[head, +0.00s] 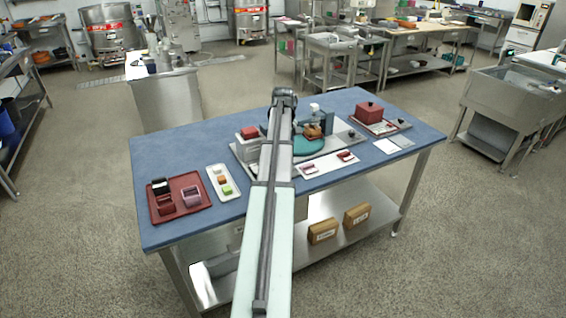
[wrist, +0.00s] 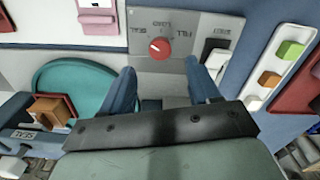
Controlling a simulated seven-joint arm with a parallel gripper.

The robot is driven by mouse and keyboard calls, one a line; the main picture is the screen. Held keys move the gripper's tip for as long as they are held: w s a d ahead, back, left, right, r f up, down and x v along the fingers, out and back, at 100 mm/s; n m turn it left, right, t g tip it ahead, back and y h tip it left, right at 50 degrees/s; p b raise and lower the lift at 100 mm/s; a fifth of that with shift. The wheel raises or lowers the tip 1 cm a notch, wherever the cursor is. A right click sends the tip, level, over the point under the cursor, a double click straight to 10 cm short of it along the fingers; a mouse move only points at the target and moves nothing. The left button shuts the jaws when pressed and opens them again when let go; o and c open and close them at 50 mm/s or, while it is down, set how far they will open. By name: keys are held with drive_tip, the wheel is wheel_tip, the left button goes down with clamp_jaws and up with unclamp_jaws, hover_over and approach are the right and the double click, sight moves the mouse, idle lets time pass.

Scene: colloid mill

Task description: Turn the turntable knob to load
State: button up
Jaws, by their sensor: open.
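The red turntable knob (wrist: 160,48) sits on a grey panel (wrist: 205,24) in the wrist view. Lettering around it appears to read SEAL, LOAD and FILL. A small pale mark shows on the knob's left side; I cannot tell exactly which label it points to. My gripper (wrist: 160,68) is open and empty, its two blue fingers apart with their tips just below the knob, one to each side. I see no contact with it. The teal turntable (wrist: 62,80) lies left of the fingers and also shows in the head view (head: 312,145). My arm hides the knob there.
A brown block (wrist: 50,110) is over the turntable, beside a blue-grey part labelled SEAL. A black switch (wrist: 214,47) is right of the knob. The blue table (head: 165,150) holds a red tray (head: 178,212), a white tray (head: 226,196) with coloured blocks, and a red box (head: 368,112).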

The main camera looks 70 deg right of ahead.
drive_tip(key=shift+f, duration=3.25)
drive_tip(key=c, duration=1)
drive_tip(key=shift+c, duration=0.2)
drive_tip(key=shift+m, duration=0.3)
drive_tip(key=m, duration=0.5)
drive_tip(key=shift+m, duration=0.3)
drive_tip(key=m, duration=0.5)
drive_tip(key=shift+m, duration=0.4)
